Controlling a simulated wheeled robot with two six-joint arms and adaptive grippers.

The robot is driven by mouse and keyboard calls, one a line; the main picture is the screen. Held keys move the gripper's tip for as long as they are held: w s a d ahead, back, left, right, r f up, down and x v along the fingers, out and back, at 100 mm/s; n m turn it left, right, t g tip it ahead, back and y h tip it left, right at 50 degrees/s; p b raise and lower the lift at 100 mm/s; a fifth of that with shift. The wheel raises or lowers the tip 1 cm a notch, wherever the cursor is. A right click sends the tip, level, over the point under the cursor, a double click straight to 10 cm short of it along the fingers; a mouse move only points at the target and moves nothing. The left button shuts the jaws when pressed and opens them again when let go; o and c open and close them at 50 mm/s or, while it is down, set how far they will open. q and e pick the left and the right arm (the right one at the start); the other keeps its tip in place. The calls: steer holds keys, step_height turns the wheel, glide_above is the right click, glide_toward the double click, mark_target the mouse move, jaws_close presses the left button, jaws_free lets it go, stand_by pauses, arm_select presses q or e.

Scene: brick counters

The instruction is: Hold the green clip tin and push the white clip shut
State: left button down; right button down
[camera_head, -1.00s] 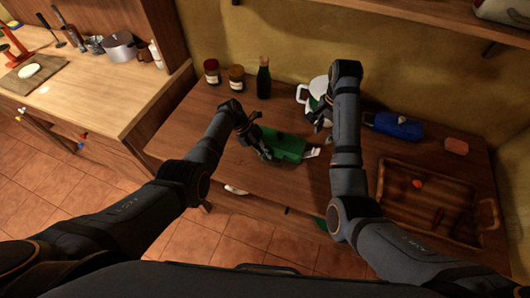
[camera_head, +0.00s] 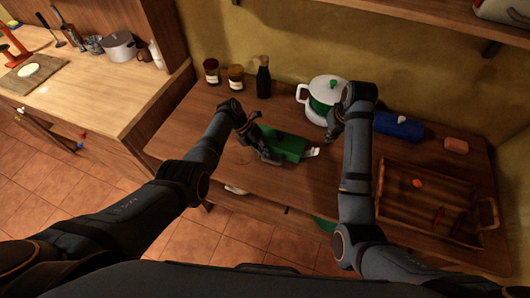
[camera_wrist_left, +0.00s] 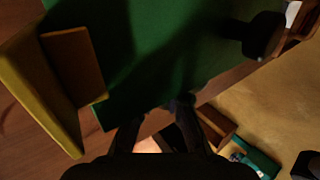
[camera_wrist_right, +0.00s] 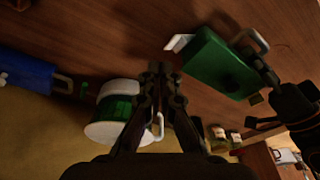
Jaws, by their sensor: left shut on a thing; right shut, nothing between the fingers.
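The green clip tin (camera_head: 284,143) lies on the wooden counter in the head view. Its white clip (camera_head: 312,152) sticks out from its right end; in the right wrist view the clip (camera_wrist_right: 178,43) stands out at an angle from the tin (camera_wrist_right: 218,64). My left gripper (camera_head: 264,152) is shut on the tin at its left part; the green surface (camera_wrist_left: 165,45) fills much of the left wrist view. My right gripper (camera_head: 332,132) is shut and empty, right of the clip and apart from it. Its closed fingertips show in the right wrist view (camera_wrist_right: 160,72).
A blue tin (camera_head: 398,125), an orange block (camera_head: 455,145) and a wooden tray (camera_head: 425,205) are to the right. Two jars and a dark bottle (camera_head: 263,78) stand at the back left.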

mark_target(309, 152)
step_height(309, 152, down, 8)
steer(key=shift+f, duration=0.1)
stand_by(0.4)
steer(key=shift+a, duration=0.1)
stand_by(1.2)
